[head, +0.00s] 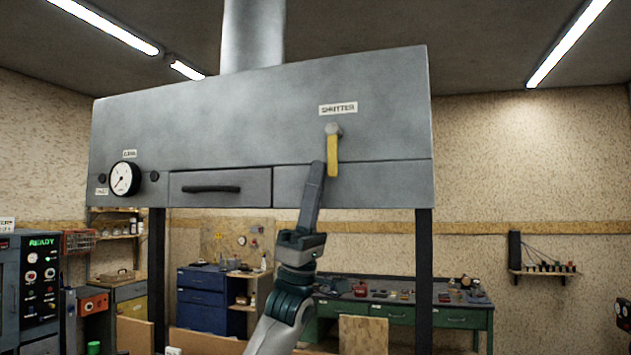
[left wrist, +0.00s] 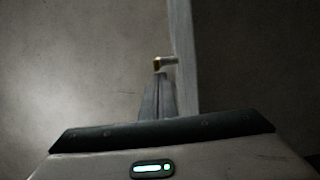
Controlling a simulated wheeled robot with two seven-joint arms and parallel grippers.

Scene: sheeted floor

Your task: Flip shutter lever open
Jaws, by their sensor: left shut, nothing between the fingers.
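The shutter lever (head: 333,155) is a yellow handle hanging straight down from a grey pivot on the front of a grey metal hood (head: 240,120). A "SHUTTER" label (head: 338,109) is above it. My left gripper (head: 317,166) is shut and empty, pointing up, with its tip just left of the lever's lower part. I cannot tell whether it touches the lever. In the left wrist view the lever (left wrist: 157,64) shows end-on beyond the tips of the shut fingers (left wrist: 158,85), beside the hood's face (left wrist: 184,60). My right gripper is not in view.
The hood has a round gauge (head: 123,178) at left and a drawer with a dark handle (head: 211,188). Dark posts (head: 424,270) stand under it. A green workbench (head: 400,308) and blue cabinet (head: 201,290) are behind. Open air surrounds the lever's right side.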

